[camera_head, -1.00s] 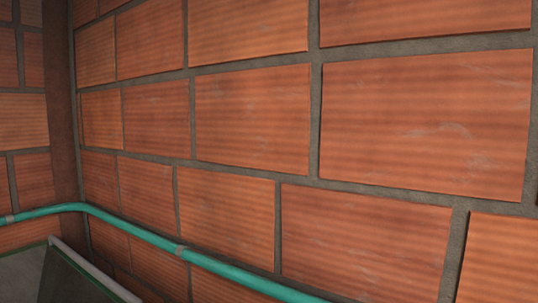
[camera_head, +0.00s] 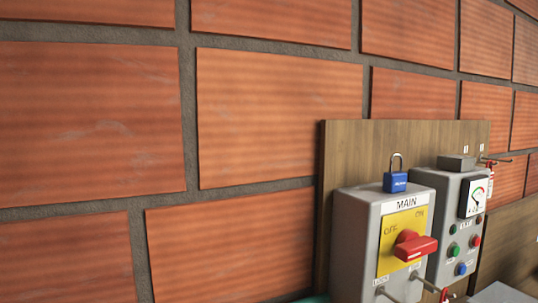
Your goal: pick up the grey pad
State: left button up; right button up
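A small dark grey flat block (camera_head: 456,162), which looks like the grey pad, lies on top of the right-hand grey control box (camera_head: 449,215) at the right of the head view. A blue padlock (camera_head: 396,182) with its shackle up stands on the left-hand grey box (camera_head: 358,235), which is marked MAIN. Neither of my grippers is in view.
The MAIN box has a red rotary handle (camera_head: 415,246) on a yellow plate. The other box has a gauge (camera_head: 474,197) and several coloured buttons. Both stand before a wooden board (camera_head: 345,150) on a brick wall (camera_head: 275,120). Hooks stick out near the boxes.

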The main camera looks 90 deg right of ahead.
aim_at(453, 163)
jog(key=z, duration=3.5)
jog(key=k+l+z, duration=0.1)
jog(key=z, duration=0.2)
